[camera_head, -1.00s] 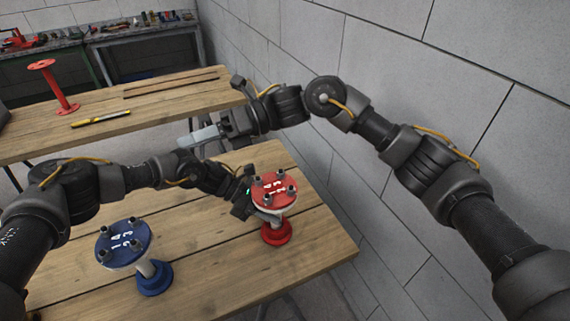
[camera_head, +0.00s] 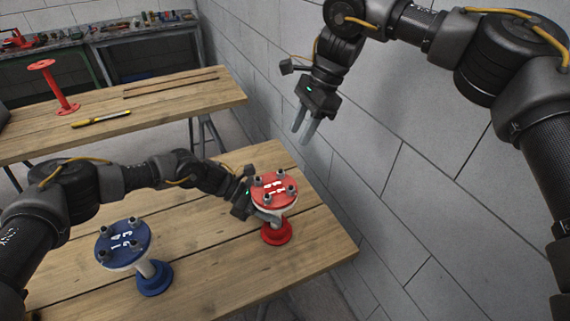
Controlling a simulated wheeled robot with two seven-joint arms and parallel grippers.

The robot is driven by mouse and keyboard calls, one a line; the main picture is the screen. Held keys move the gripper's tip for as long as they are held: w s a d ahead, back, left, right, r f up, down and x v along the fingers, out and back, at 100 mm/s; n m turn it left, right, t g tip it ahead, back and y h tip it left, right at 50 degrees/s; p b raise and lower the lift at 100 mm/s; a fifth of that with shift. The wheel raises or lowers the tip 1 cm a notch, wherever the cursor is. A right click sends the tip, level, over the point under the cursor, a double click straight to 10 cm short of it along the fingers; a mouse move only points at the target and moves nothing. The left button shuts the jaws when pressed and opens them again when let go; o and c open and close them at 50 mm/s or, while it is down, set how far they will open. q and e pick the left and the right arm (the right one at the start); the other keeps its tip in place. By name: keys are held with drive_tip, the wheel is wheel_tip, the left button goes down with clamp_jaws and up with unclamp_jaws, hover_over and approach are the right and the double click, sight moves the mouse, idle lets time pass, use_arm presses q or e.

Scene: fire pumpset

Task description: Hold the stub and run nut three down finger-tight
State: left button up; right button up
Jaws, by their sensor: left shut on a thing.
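A red flanged stub (camera_head: 274,187) stands upright near the right end of the front table, with a red base flange (camera_head: 276,232). Its top carries white numbers and several studs with dark nuts. My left gripper (camera_head: 262,213) is shut on the red stub just below its top flange; its fingers are partly hidden. My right gripper (camera_head: 304,132) is raised above and right of the stub, in front of the wall, fingers pointing down. Its two fingers show a narrow gap with nothing between them. A blue flanged stub (camera_head: 123,243) with numbers and studs stands at the left.
The wooden front table (camera_head: 215,270) is clear between the two stubs. A back table (camera_head: 165,112) holds a red spool (camera_head: 54,86), a yellow-black tool (camera_head: 101,118) and thin rods (camera_head: 170,84). A block wall (camera_head: 430,190) bounds the right side.

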sight(281, 171)
drive_tip(key=x, duration=1.1)
drive_tip(key=shift+r, duration=0.1)
clamp_jaws()
